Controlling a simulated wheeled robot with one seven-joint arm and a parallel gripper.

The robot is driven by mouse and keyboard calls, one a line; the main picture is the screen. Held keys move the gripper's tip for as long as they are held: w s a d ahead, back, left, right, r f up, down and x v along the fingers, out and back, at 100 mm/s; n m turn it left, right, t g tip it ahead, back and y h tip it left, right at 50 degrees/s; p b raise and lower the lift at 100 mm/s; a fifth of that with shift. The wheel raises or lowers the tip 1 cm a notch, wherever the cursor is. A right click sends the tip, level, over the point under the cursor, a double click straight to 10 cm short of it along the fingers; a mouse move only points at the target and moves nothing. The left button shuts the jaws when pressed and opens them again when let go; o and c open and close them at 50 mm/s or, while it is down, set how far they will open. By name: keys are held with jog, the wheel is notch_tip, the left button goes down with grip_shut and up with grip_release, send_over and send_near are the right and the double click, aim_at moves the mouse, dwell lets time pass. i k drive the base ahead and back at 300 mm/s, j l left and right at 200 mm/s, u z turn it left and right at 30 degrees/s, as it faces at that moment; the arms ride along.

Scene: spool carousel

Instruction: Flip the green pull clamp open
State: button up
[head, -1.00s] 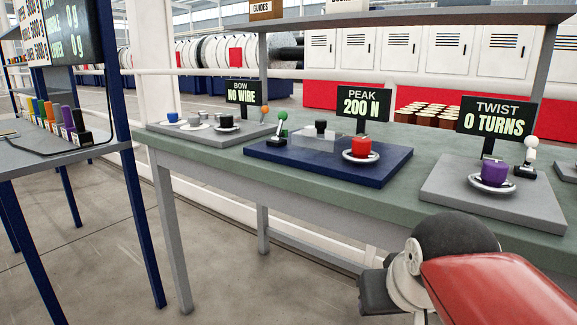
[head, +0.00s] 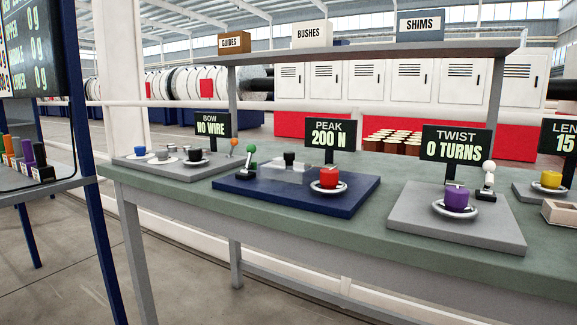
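The green pull clamp (head: 251,157) is a small lever with a green ball knob on a dark base. It stands upright at the back left of the dark blue pull plate (head: 300,198), beside a clear block with a black knob (head: 289,158). A red knob (head: 329,178) in a white ring sits at the plate's right, below the sign PEAK 200 N (head: 328,133). My gripper is not in view, so its state and its distance from the clamp do not show.
A grey plate with a purple knob (head: 457,198) and a white-knobbed lever (head: 488,174) stands to the right. An orange-knobbed lever (head: 234,147) stands left of the green clamp. A shelf (head: 380,48) with labelled boxes spans above. The green tabletop's front strip is clear.

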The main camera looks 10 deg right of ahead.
aim_at(251, 148)
jog(key=i+j, duration=0.1)
jog(key=j, duration=0.85)
jog(key=i+j+z, duration=0.1)
jog(key=j, duration=0.8)
jog(key=i+j, duration=0.1)
jog(key=j, duration=0.85)
